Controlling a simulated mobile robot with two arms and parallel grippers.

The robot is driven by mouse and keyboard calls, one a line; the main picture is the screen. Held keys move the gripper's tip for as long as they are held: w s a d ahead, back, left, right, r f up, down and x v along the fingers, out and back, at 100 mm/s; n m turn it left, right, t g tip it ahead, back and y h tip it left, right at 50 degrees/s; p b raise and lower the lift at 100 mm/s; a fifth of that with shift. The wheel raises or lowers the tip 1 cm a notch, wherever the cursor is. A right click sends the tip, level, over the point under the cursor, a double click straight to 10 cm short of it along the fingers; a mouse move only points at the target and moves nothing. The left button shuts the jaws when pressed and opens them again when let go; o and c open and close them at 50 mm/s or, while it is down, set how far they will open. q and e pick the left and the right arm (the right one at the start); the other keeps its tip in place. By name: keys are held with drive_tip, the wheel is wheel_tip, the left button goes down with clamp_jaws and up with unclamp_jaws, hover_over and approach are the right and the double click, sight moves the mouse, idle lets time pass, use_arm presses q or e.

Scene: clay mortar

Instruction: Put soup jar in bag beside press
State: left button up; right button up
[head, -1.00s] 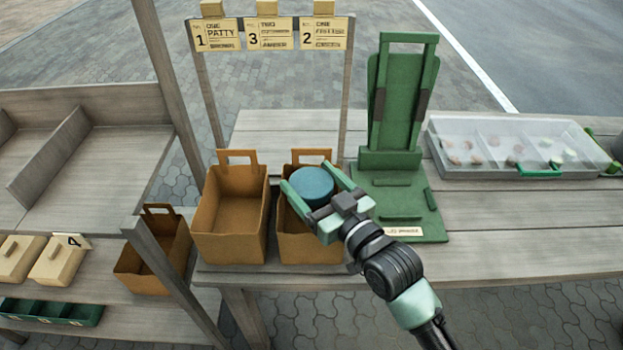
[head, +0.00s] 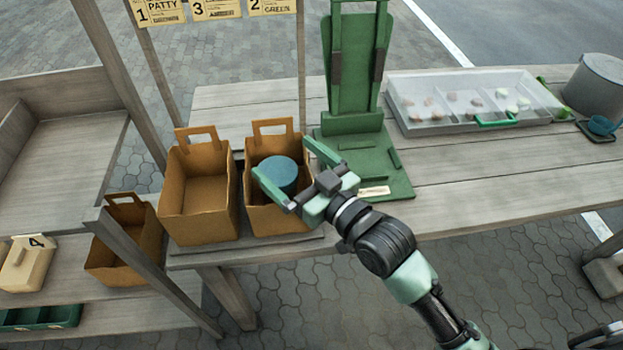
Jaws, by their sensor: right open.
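The soup jar, with a round blue lid (head: 276,174), sits inside the right-hand brown bag (head: 279,222), which stands on the table beside the green press (head: 355,90). The lid is below the bag's rim; the jar's lower part is hidden by the bag. My right gripper (head: 287,172) is open, with its two green fingers spread apart on either side above the jar, over the bag's opening. My left gripper is not in view.
A second brown bag (head: 198,200) stands open and empty-looking to the left. A clear-lidded tray (head: 470,100) lies right of the press, with a grey pot (head: 598,85) beyond it. Wooden posts rise behind the bags.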

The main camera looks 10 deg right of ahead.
drive_tip(key=v, duration=0.7)
drive_tip(key=shift+s+d, duration=0.15)
drive_tip(key=shift+s, duration=0.1)
